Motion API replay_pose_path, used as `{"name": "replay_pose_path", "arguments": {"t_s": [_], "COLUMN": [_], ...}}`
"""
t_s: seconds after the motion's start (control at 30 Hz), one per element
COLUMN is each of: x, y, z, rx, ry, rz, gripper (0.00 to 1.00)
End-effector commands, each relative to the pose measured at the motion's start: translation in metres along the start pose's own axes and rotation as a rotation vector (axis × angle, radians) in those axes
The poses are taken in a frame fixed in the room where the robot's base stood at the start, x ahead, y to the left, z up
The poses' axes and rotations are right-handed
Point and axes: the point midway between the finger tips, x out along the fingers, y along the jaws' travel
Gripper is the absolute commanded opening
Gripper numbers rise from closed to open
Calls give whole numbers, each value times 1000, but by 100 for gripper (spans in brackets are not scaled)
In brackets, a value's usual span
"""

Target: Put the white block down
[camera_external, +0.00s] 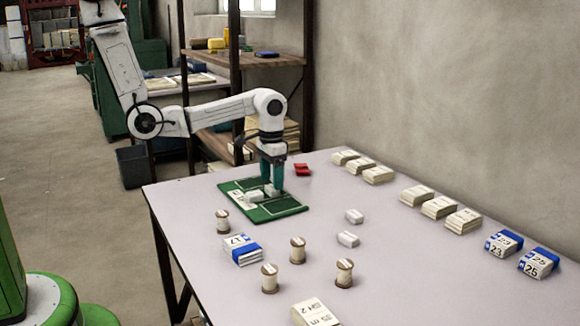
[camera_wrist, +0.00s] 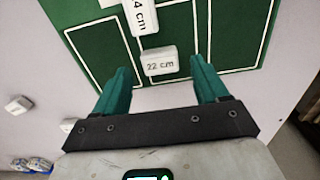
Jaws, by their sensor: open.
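A white block marked "22 cm" (camera_wrist: 158,62) rests on the green board (camera_wrist: 230,35), between and just beyond the fingertips in the wrist view. My gripper (camera_wrist: 160,78) is open, with one teal finger on each side and a gap between each finger and the block. In the external view my gripper (camera_external: 272,182) points down over the far right part of the green board (camera_external: 285,208). A second white block, its label partly cut off as "4 cm" (camera_wrist: 142,17), lies close beside the first on the board. The fingers partly hide the blocks in the external view.
Two loose white blocks (camera_external: 354,216) (camera_external: 348,239) lie right of the board. Several thread spools (camera_external: 298,250) and a blue-banded bundle (camera_external: 242,249) stand in front. Cloth bundles (camera_external: 440,206) line the wall side. A small red item (camera_external: 301,169) lies behind my gripper.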

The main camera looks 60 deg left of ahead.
Motion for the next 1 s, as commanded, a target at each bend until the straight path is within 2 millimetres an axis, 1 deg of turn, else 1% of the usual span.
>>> {"name": "replay_pose_path", "arguments": {"t_s": [0.03,0.1,0.3,0.4,0.5,0.7,0.77,0.83,0.87,0.93,0.97,1.0], "x": [-11,-26,-66,-82,-91,-97,-96,-92,-89,-80,-76,-70], "y": [0,0,0,0,0,0,-1,-5,-8,-17,-22,-28], "z": [-2,-1,-2,-1,-1,0,1,6,11,28,37,52], "rx": [-1,-2,-1,-1,-2,-1,-1,0,1,4,6,10], "ry": [6,5,4,4,1,0,0,2,3,8,12,19], "rz": [1,1,1,1,0,0,-1,-4,-6,-14,-17,-21], "gripper": [73,73,73,73,73,73,73,73,73,73,73,73]}}
